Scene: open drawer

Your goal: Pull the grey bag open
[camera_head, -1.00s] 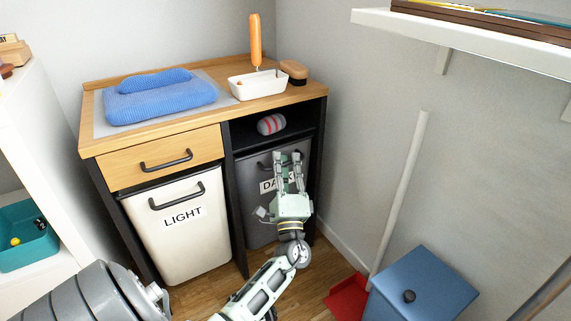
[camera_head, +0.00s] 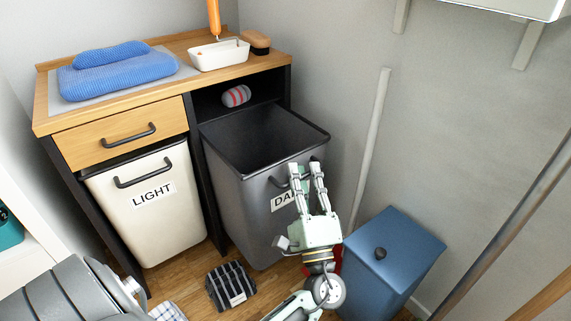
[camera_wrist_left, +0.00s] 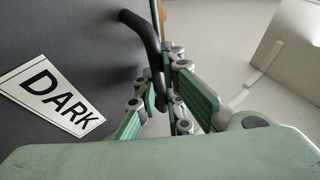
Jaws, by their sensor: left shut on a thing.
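The grey bag (camera_head: 238,201) is a dark grey bin with a "DARK" label, and it stands pulled out from the cabinet with its open top showing. Its black handle (camera_wrist_left: 146,45) runs between the fingers of my left gripper in the left wrist view. My left gripper (camera_head: 307,172) is shut on this handle, at the front of the grey bag. The gripper covers part of the label in the head view; the label shows in the left wrist view. My right gripper is not in view.
The white LIGHT bin (camera_head: 148,215) sits in the cabinet at left, under a wooden drawer (camera_head: 120,134). A blue bin (camera_head: 392,262) stands close on the right of my gripper. A striped dark item (camera_head: 231,287) lies on the floor in front.

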